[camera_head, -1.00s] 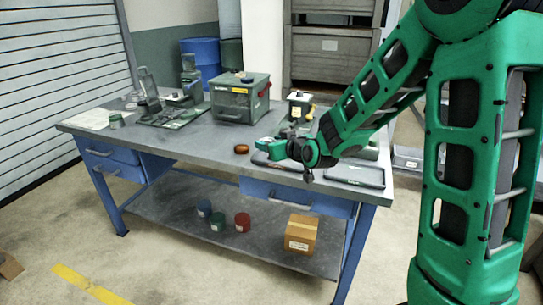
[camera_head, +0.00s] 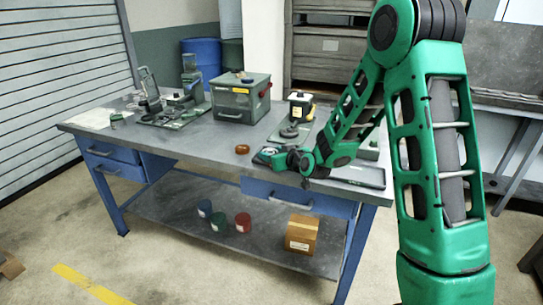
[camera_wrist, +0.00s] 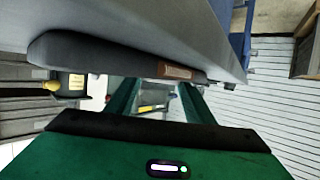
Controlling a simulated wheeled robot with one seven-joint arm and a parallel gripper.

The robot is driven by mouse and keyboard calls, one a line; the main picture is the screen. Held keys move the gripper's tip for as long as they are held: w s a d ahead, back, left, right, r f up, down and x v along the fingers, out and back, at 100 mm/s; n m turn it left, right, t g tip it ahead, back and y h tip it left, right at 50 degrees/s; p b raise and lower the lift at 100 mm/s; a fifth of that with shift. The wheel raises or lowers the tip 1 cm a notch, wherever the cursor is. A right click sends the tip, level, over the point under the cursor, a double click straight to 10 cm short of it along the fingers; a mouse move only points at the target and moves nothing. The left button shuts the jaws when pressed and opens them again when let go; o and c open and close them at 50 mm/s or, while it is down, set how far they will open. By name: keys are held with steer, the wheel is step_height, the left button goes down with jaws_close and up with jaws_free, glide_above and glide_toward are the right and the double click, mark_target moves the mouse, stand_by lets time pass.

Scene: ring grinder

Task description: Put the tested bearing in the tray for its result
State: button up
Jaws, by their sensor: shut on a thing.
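My gripper (camera_head: 275,158) is low over the left dark tray (camera_head: 260,160) at the table's front edge. It is shut on the bearing (camera_head: 269,151), a small pale ring at the fingertips, mostly hidden in the head view. I cannot tell whether the bearing touches the tray floor. In the wrist view my gripper (camera_wrist: 156,104) shows its two green fingers, and the bearing is not clear between them. A dark tray edge with a brown label (camera_wrist: 175,72) lies close beyond the fingers. A second dark tray (camera_head: 358,175) is to the right, with no bearing visible in it.
A tester with a yellow and white head (camera_head: 299,105) stands behind the trays. An amber ring (camera_head: 242,149) lies left of my gripper. A green-grey box (camera_head: 240,98) and a grinding rig (camera_head: 165,105) stand farther left. The front middle of the table (camera_head: 195,148) is clear.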

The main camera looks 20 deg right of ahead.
steer(key=o, duration=1)
steer(key=shift+f, duration=0.1)
steer(key=shift+c, duration=0.2)
steer(key=shift+s, duration=0.1)
steer(key=v, duration=1.1)
steer(key=shift+s+d+r, duration=0.1)
steer(key=shift+s+r, duration=0.1)
steer(key=shift+s, duration=0.1)
steer(key=s+d+m+g+h, duration=0.25)
steer(key=s+d+g, duration=0.4)
steer(key=s, duration=0.75)
steer(key=s+d+m+g+h, duration=0.2)
steer(key=s+d+m+g, duration=0.15)
steer(key=s+d, duration=0.8)
steer(key=s+a+r+m+g, duration=0.1)
steer(key=s, duration=0.6)
steer(key=s+a+r+m+g+y, duration=0.1)
steer(key=s+a+m+g, duration=0.1)
steer(key=s, duration=0.5)
steer(key=shift+s+r+g, duration=0.15)
steer(key=shift+g, duration=0.15)
steer(key=shift+a+y, duration=0.15)
steer(key=shift+y, duration=0.1)
